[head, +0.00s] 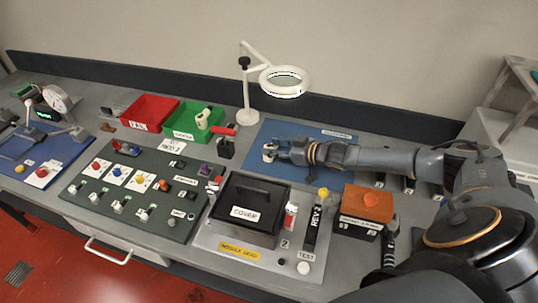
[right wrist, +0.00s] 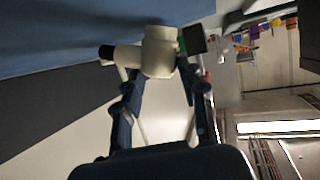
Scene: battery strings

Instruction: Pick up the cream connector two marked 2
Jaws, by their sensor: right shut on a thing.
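The cream connector (right wrist: 157,55) is a pale, rounded piece with a black end. No number can be read on it. My right gripper (right wrist: 160,78) is shut on it, one finger on each side. In the head view my right arm reaches in from the right, and the right gripper (head: 280,151) is over the blue mat (head: 262,133) with the pale connector (head: 268,152) at its tips. I cannot tell if the connector is clear of the mat. Another cream piece (head: 203,118) stands in the green bin (head: 184,132). My left gripper is not in view.
A red bin (head: 148,110) stands left of the green bin. A white ring lamp (head: 284,82) rises behind the mat. A black cover box (head: 249,205) and an orange-topped block (head: 368,203) stand in front of my right arm. A green board (head: 135,190) with small parts lies at left.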

